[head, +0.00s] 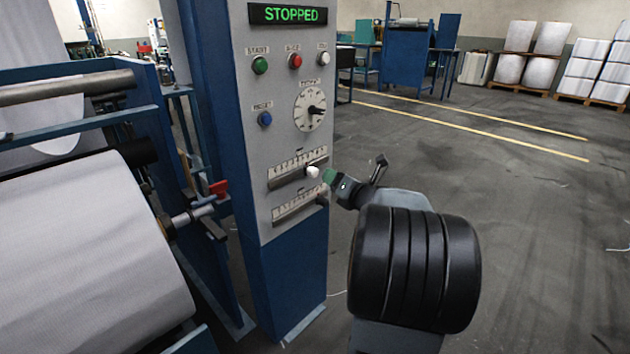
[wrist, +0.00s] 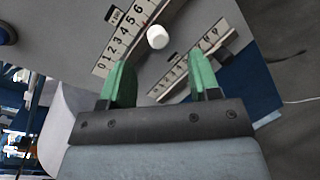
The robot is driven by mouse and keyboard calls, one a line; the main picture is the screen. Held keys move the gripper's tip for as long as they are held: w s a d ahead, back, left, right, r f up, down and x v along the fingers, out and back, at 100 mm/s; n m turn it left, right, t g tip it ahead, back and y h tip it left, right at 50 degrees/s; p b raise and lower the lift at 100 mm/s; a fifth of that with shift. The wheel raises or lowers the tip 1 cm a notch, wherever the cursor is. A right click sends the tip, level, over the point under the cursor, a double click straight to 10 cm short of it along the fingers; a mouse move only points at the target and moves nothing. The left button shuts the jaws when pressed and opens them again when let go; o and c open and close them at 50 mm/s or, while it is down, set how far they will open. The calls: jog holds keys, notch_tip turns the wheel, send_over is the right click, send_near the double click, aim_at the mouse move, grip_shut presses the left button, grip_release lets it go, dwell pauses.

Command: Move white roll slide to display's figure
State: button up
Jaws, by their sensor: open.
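The white slide knob (head: 312,171) sits on the upper slide scale (head: 298,165) of the grey control panel, toward the scale's right end. In the wrist view the white knob (wrist: 157,37) stands out beside the numbered scale (wrist: 122,42); I cannot tell its exact reading. The display (head: 288,14) reads STOPPED in green, with no figure. My gripper (head: 329,176) is just right of the knob in the head view. In the wrist view its green fingers (wrist: 160,75) are open and empty, and the knob lies beyond the gap between their tips.
A second slide scale (head: 298,207) lies just below the first. Above are a dial (head: 310,106), a green button (head: 260,65), a red button (head: 295,61) and a blue button (head: 265,118). The floor at right is clear.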

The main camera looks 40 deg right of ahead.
aim_at(316, 174)
jog(key=s+d+f+n+y, duration=0.2)
jog(key=s+n+y, duration=0.15)
jog(key=n, duration=0.35)
jog(key=shift+n+t+y, duration=0.3)
jog(key=shift+y, duration=0.15)
jog(key=w+a, duration=0.1)
jog(key=w, duration=0.3)
jog(key=w+a+b, duration=0.1)
jog(key=w, duration=0.4)
jog(key=w+a+b, duration=0.1)
jog(key=w, duration=0.3)
jog(key=shift+w, duration=0.15)
grip_shut()
jog(key=shift+b, duration=0.35)
